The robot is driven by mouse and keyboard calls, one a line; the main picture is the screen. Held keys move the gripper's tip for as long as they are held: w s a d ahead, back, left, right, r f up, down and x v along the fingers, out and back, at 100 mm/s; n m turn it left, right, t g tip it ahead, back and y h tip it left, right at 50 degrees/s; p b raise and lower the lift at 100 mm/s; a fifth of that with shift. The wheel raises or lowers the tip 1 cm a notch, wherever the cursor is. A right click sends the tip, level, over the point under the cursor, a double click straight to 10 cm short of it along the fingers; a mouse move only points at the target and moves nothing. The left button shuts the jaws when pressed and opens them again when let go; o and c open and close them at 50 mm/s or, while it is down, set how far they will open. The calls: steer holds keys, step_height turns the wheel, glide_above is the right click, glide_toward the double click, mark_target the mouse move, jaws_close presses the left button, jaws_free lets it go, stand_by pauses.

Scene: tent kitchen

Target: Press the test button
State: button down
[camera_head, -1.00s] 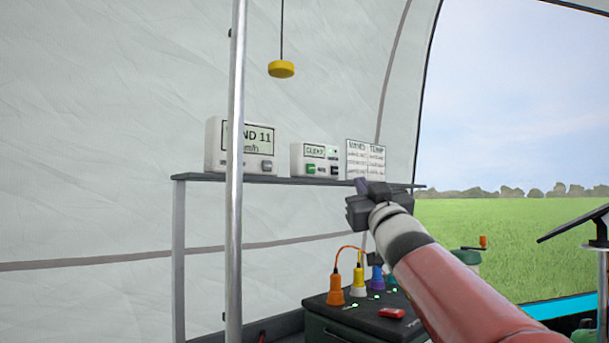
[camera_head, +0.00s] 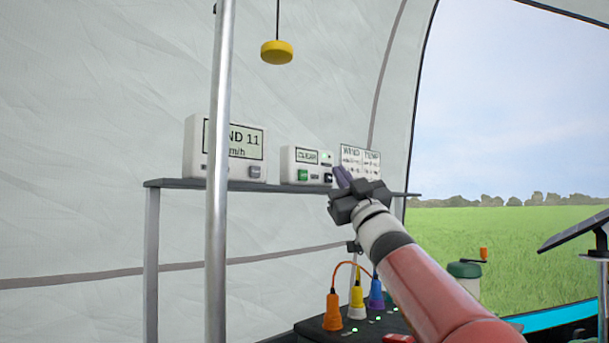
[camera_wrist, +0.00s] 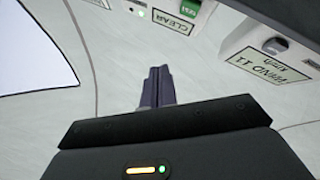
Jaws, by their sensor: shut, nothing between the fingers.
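A small white box (camera_head: 289,158) with a screen reading "CLEAR" stands on the shelf. Its front has a green button (camera_head: 303,174) and a dark button (camera_head: 328,177); the labels are too small to read. In the wrist view, the box is upside down at the top, with the green button (camera_wrist: 190,14) and a lit green lamp (camera_wrist: 141,13).
A larger white "WIND 11" display (camera_head: 197,150) stands left on the shelf (camera_head: 270,187). A metal pole (camera_head: 219,220) rises in front. A yellow disc (camera_head: 277,52) hangs above. Coloured plugs (camera_head: 333,310) sit on a case below.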

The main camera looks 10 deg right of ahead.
mark_target(306, 170)
steer(key=shift+w+a+p, duration=0.35)
steer(key=shift+w+a, duration=0.35)
steer(key=shift+w, duration=0.25)
steer(key=shift+w+a+p, duration=0.4)
steer(key=shift+w+a, duration=0.25)
steer(key=shift+w, duration=0.35)
steer(key=shift+w+a+p, duration=0.35)
steer(key=shift+w+a, duration=0.35)
steer(key=shift+w, duration=0.25)
steer(key=shift+w+a, duration=0.1)
steer(key=shift+w+a, duration=0.15)
steer(key=shift+w, duration=0.1)
steer(key=shift+w+a+p, duration=0.3)
steer(key=shift+w+p, duration=0.05)
stand_by(0.6)
steer(key=shift+s+d, duration=0.1)
steer(key=shift+s+d+b, duration=0.45)
steer(key=shift+s+b, duration=0.05)
steer(key=shift+s, duration=0.1)
steer(key=shift+s, duration=0.1)
steer(key=shift+s+d+b, duration=0.5)
steer(key=shift+s+d, duration=0.25)
steer(key=shift+s, duration=0.25)
steer(key=shift+s+d+b, duration=0.45)
steer(key=shift+s+d, duration=0.25)
steer(key=shift+s, duration=0.25)
